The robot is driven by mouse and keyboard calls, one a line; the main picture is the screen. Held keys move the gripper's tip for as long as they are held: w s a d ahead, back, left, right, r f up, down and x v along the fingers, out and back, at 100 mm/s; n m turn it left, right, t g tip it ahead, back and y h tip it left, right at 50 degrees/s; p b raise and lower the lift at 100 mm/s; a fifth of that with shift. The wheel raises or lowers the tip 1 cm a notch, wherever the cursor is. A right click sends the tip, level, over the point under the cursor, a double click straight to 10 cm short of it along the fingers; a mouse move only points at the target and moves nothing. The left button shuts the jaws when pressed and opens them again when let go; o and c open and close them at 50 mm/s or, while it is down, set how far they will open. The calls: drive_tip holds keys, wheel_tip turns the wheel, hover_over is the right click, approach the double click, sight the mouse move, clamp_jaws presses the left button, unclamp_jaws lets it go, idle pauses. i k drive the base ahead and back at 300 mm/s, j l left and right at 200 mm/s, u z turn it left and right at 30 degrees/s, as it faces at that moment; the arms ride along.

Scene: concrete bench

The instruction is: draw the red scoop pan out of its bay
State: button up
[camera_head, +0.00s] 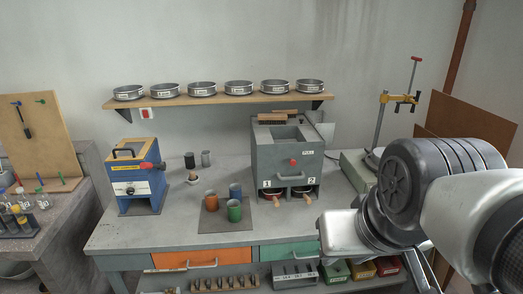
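The grey box-shaped machine (291,158) stands on the concrete bench and has two low bays in its front, labelled 1 and 2. A pan (270,195) with a dark red look sits in bay 1, its wooden handle (276,202) sticking out to the front. A similar dark reddish pan (303,193) sits in bay 2, with its own wooden handle (307,200) sticking out. Both are mostly hidden inside the bays, and I cannot tell which is the redder. My arm fills the right side, but its gripper fingers do not show.
A dark mat (211,222) with several coloured cups lies left of the machine. A blue device (136,185) stands further left. A shelf (220,100) with several sieves hangs above. A clamp stand (383,110) stands right. The bench front before the bays is clear.

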sight(272, 190)
drive_tip(key=i+u, duration=0.25)
drive_tip(key=i, duration=0.2)
drive_tip(key=i+l+u, duration=0.25)
drive_tip(key=i, duration=0.15)
drive_tip(key=i+l+u, duration=0.2)
drive_tip(key=i, duration=0.25)
